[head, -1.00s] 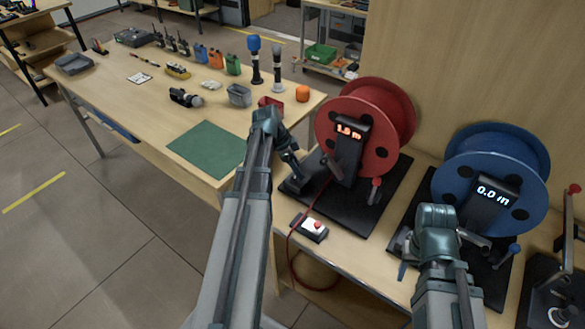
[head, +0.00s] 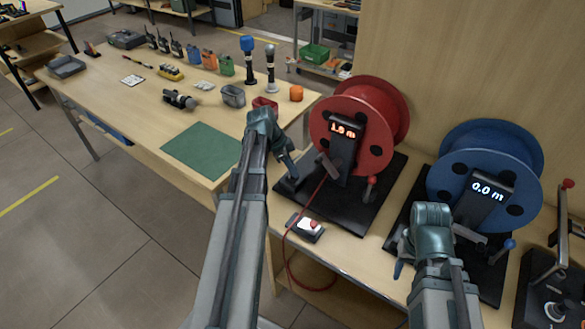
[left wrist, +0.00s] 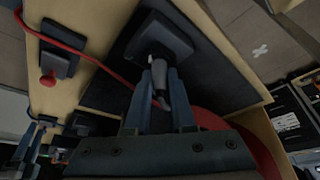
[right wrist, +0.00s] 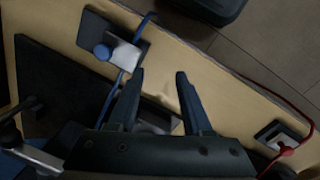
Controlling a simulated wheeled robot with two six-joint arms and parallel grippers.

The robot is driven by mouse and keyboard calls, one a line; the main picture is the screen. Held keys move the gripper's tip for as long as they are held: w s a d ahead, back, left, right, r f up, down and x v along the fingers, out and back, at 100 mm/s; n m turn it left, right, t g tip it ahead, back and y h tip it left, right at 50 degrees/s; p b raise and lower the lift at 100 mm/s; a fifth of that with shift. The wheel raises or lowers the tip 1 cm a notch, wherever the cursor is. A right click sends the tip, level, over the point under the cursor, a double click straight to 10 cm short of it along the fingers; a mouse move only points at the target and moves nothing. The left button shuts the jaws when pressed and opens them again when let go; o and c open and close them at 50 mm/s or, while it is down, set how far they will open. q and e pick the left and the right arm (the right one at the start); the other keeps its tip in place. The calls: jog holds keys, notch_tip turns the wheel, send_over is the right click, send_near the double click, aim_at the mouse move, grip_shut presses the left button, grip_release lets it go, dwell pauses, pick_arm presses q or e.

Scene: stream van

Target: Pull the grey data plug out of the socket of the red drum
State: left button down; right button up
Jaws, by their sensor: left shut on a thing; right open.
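My left gripper (head: 290,172) is at the left front of that base. In the left wrist view, my left fingers (left wrist: 160,88) are shut on a light grey piece, apparently the grey data plug (left wrist: 161,98). They are close against a dark box (left wrist: 160,42) on the black plate. The fingers hide how far the plug sits in the socket. My right gripper (right wrist: 155,90) is open and empty, in front of the blue drum (head: 482,165).
A red cable (head: 288,250) loops off the bench front, past a small box with a red button (head: 306,226). The blue drum's display reads 0.0 m. A table with a green mat (head: 203,150), radios and bins stands left. Floor is clear at lower left.

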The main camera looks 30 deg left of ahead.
pick_arm(q)
jog(key=shift+r+p, duration=1.4)
dwell(0.5)
jog(key=shift+r+p, duration=1.4)
jog(key=shift+p, duration=0.05)
